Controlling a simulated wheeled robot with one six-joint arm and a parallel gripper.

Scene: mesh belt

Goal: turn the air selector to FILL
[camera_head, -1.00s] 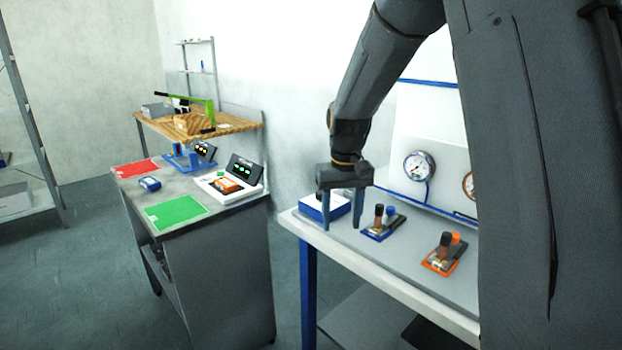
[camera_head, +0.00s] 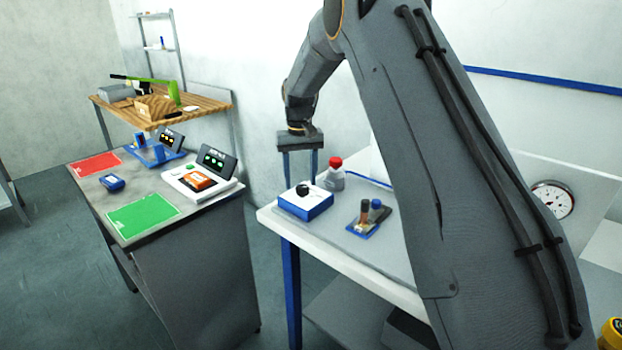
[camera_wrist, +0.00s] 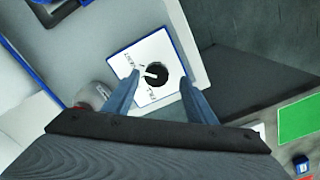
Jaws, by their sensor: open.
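The air selector is a white-topped box with blue sides (camera_head: 306,205) near the left end of the white bench. Its round black knob (camera_head: 302,189) stands on top. In the wrist view the knob (camera_wrist: 160,76) has a white pointer mark towards the left, and the white plate (camera_wrist: 146,92) has small lettering at its left and lower edges, too small to read surely. My gripper (camera_head: 300,181) points down with its fingers apart, at the knob. In the wrist view my fingertips (camera_wrist: 160,79) lie left and right of the knob, with nothing visibly gripped; height above it is unclear.
A grey bottle with a red cap (camera_head: 335,174) stands close behind the selector. A blue fixture with two upright pegs (camera_head: 369,217) is to its right. A pressure gauge (camera_head: 552,199) is farther right. A grey cabinet with red and green mats (camera_head: 143,213) stands left, across a gap.

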